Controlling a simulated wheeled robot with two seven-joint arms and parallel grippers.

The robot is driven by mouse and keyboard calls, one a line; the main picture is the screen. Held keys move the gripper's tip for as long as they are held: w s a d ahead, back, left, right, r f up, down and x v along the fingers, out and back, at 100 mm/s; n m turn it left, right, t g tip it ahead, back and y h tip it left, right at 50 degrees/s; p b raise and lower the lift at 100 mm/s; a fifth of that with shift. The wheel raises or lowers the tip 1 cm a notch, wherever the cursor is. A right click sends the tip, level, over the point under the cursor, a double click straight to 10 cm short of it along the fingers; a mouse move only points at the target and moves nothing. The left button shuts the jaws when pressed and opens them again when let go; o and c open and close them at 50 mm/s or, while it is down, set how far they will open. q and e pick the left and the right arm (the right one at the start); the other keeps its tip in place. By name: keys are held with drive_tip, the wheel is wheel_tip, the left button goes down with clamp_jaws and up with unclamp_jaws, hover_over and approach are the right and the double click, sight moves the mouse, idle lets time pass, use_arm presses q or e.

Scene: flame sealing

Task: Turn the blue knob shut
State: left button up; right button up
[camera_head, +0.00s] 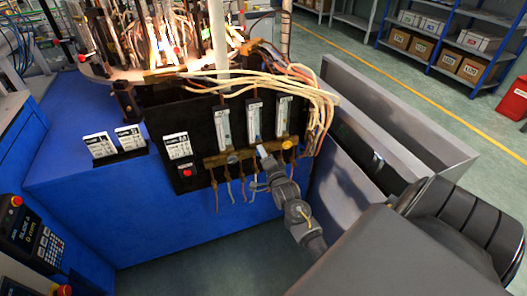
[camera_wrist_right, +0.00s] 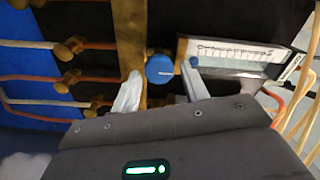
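The round blue knob (camera_wrist_right: 160,69) sits on the brass bar (camera_wrist_right: 132,30) in the right wrist view, beside the lower end of a clear scaled flow tube (camera_wrist_right: 238,54). My right gripper (camera_wrist_right: 163,76) is open, with one pale finger on each side of the knob. A narrow gap shows between the knob and each finger. In the head view the right gripper (camera_head: 262,152) reaches the front of the black panel (camera_head: 205,110), below the middle flow tube (camera_head: 253,122). The knob is too small to make out surely there. My left gripper is not in view.
A brass manifold (camera_head: 228,157) with thin hoses hanging below runs along the panel. Pale hoses (camera_head: 315,95) bunch at its right. A flame (camera_head: 162,48) burns on the round table behind. A grey metal bin (camera_head: 370,100) stands right of the panel, close to my right arm.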

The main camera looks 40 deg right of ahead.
drive_tip(key=shift+o, duration=0.5)
drive_tip(key=shift+s, duration=0.1)
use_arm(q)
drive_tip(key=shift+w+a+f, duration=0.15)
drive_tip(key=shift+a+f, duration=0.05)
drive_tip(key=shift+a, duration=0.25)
use_arm(e)
drive_tip(key=v, duration=1)
drive_tip(key=shift+s+a, duration=0.2)
drive_tip(key=shift+s, duration=0.05)
